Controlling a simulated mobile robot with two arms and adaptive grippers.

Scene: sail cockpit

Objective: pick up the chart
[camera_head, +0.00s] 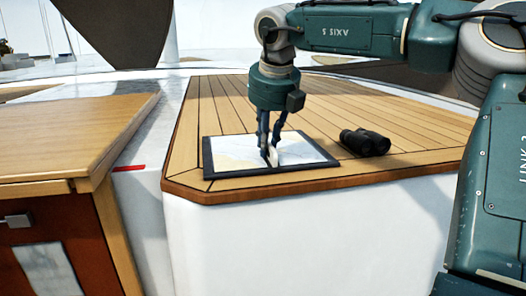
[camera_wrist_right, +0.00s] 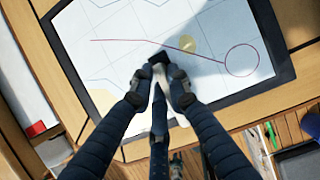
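The chart (camera_head: 232,153) is a pale sheet with a dark border, lying flat on the slatted wooden top. In the right wrist view the chart (camera_wrist_right: 110,62) shows a red line, a red circle and grey outlines. My right gripper (camera_head: 269,155) points straight down over the middle of the chart, its fingertips at or just above the surface. In the right wrist view the fingers of the gripper (camera_wrist_right: 159,82) come close together over the sheet. Whether they are fully shut or touch the chart is unclear. My left gripper is not in view.
Black binoculars (camera_head: 366,142) lie on the slatted top (camera_head: 430,150) right of the chart. A wooden cabinet (camera_head: 60,135) stands at left across a narrow gap. The slatted top behind the chart is clear. A dark tray (camera_wrist_right: 298,160) shows at lower right in the wrist view.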

